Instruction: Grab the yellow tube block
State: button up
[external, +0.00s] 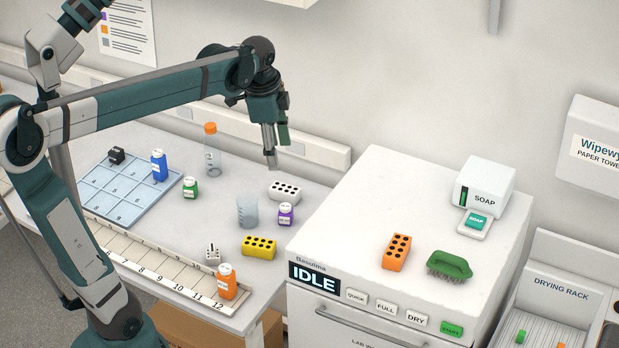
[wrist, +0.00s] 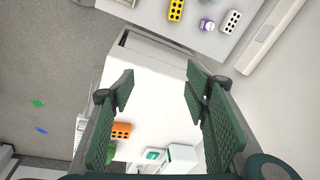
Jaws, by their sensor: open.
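The yellow tube block (external: 259,247), a block with dark round holes in its top, sits on the white bench near its right end, in front of the white tube block. It also shows at the top of the wrist view (wrist: 176,10). My gripper (external: 272,158) hangs above the back of the bench, higher than the yellow block and apart from it. In the wrist view my gripper (wrist: 160,92) has its two green fingers spread wide with nothing between them but the white washer top below.
A white tube block (external: 284,191), a purple-labelled bottle (external: 286,214) and a beaker (external: 247,210) stand close behind the yellow block. A small white piece (external: 212,254) and an orange bottle (external: 227,282) are to its left. The washer (external: 345,215) rises at right, carrying an orange block (external: 396,252).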

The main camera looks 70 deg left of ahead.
jog(key=m+g+h+b, duration=0.1)
jog(key=m+g, duration=0.1)
send_over(259, 243)
notch_tip(259, 243, down, 2)
jog(key=f, duration=0.1)
notch_tip(259, 243, down, 33)
jog(key=shift+d+r, duration=0.1)
jog(key=shift+r, duration=0.1)
jog(key=shift+f, duration=0.55)
jog(key=shift+f, duration=1.3)
jog(key=shift+f, duration=0.1)
jog(key=shift+a+f, duration=0.2)
jog(key=shift+f, duration=2.3)
jog(key=shift+c, duration=0.6)
jog(key=c, duration=0.9)
